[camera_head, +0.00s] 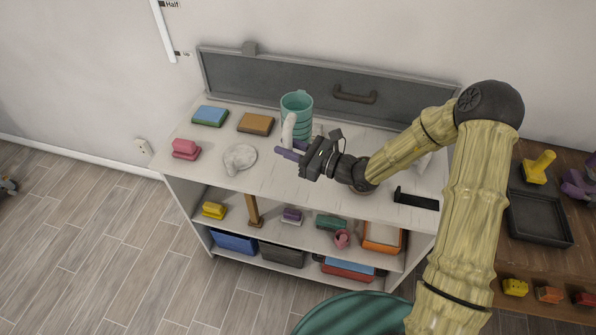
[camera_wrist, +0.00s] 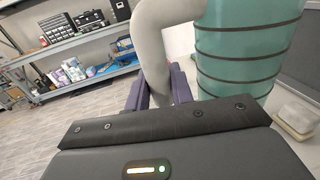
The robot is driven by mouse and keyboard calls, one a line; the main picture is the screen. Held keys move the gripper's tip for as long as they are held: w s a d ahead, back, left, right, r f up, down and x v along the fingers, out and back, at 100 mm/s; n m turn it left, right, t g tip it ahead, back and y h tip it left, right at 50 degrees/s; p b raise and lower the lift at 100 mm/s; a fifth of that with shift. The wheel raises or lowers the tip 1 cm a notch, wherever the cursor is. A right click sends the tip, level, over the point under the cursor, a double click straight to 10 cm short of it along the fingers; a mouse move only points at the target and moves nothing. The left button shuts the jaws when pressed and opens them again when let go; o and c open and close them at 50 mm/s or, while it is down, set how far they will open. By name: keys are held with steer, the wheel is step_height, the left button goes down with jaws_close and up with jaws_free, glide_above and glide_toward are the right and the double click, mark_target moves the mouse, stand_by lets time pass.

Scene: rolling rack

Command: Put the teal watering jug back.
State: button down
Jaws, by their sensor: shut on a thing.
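The teal watering jug (camera_head: 297,103) has dark bands and a pale grey handle (camera_head: 288,130). It is upright over the back middle of the white rack top (camera_head: 240,190). I cannot tell if its base touches the surface. My gripper (camera_head: 290,150) reaches in from the right, its purple fingers shut on the handle. In the wrist view the handle (camera_wrist: 152,45) passes between the fingers, and the banded jug body (camera_wrist: 245,45) is at upper right. Its top and base are out of that view.
A blue-green block (camera_head: 210,116), a brown block (camera_head: 256,123), a pink item (camera_head: 185,149) and a white round piece (camera_head: 239,158) sit on the left of the top. A black holder (camera_head: 416,200) is at right. A wooden table with a black tray (camera_head: 570,238) stands further right.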

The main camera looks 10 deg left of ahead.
steer(key=f+b, duration=0.4)
steer(key=f, duration=0.1)
steer(key=shift+a+f+b, duration=0.2)
steer(key=shift+b, duration=0.2)
steer(key=f, duration=0.5)
steer(key=shift+w+f+p, duration=0.15)
steer(key=shift+w+p, duration=0.1)
steer(key=shift+p, duration=0.05)
steer(key=shift+w+d+f, duration=0.1)
steer(key=shift+d+f, duration=0.05)
steer(key=shift+f, duration=0.1)
steer(key=shift+s, duration=0.2)
steer(key=shift+s+a+f, duration=0.1)
steer(key=shift+s+a, duration=0.05)
steer(key=shift+a, duration=0.1)
steer(key=shift+d+f, duration=0.15)
steer(key=shift+f, duration=1.85)
